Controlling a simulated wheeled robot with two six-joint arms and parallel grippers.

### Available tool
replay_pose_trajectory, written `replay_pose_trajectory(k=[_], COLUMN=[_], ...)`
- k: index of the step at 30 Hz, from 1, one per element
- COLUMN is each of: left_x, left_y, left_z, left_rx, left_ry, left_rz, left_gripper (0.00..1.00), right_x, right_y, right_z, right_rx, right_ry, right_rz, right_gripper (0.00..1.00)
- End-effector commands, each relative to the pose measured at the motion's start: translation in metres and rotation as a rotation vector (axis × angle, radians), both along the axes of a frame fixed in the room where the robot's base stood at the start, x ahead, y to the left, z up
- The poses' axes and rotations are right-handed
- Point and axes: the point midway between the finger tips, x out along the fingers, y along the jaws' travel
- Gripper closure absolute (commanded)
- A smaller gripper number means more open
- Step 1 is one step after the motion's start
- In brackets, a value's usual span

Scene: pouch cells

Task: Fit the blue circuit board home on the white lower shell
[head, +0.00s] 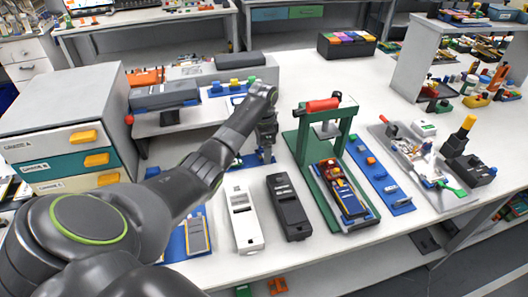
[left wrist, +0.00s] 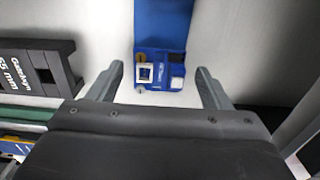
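The blue circuit board (left wrist: 160,72), with a pale square part and a dark part on it, lies between and beyond the fingertips in the left wrist view. In the head view a blue piece (head: 246,161) shows beside my left gripper (head: 265,148), partly hidden. My left gripper is pointed down over it; its fingers stand apart with nothing between them in the left wrist view (left wrist: 160,88). A white elongated shell (head: 245,222) with a dark opening lies on the table nearer me. My right gripper is not in view.
A black casing (head: 289,207) lies right of the white shell and shows in the left wrist view (left wrist: 38,66). A green press (head: 304,142) with a red handle stands to the right. Drawers (head: 62,150) stand at left. A grey tray (head: 436,192) holds tools.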

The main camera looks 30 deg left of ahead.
Motion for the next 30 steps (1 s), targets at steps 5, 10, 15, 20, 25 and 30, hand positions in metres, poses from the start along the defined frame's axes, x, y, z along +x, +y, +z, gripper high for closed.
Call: replay_pose_trajectory(k=[5, 10, 15, 20, 25, 30], left_x=[0.000, 0.000, 0.000, 0.001, 0.002, 0.001], left_y=[0.000, 0.000, 0.000, 0.000, 0.001, 0.000], left_z=[0.000, 0.001, 0.001, 0.011, 0.042, 0.079], left_rx=[0.000, 0.000, 0.000, 0.000, 0.001, 0.001], left_ry=[0.000, 0.000, -0.001, -0.003, -0.006, -0.005], left_rz=[0.000, 0.000, 0.000, 0.000, 0.000, 0.000], left_gripper=[0.51, 0.72, 0.72, 0.72, 0.72, 0.72], right_x=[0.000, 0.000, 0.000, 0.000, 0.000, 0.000], right_y=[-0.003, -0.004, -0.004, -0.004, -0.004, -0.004], right_z=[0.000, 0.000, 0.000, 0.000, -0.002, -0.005], right_rx=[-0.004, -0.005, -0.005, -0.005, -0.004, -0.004], right_ry=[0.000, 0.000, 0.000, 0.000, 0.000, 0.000], right_rz=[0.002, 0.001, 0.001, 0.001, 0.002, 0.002], right_gripper=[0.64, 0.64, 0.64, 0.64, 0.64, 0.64])
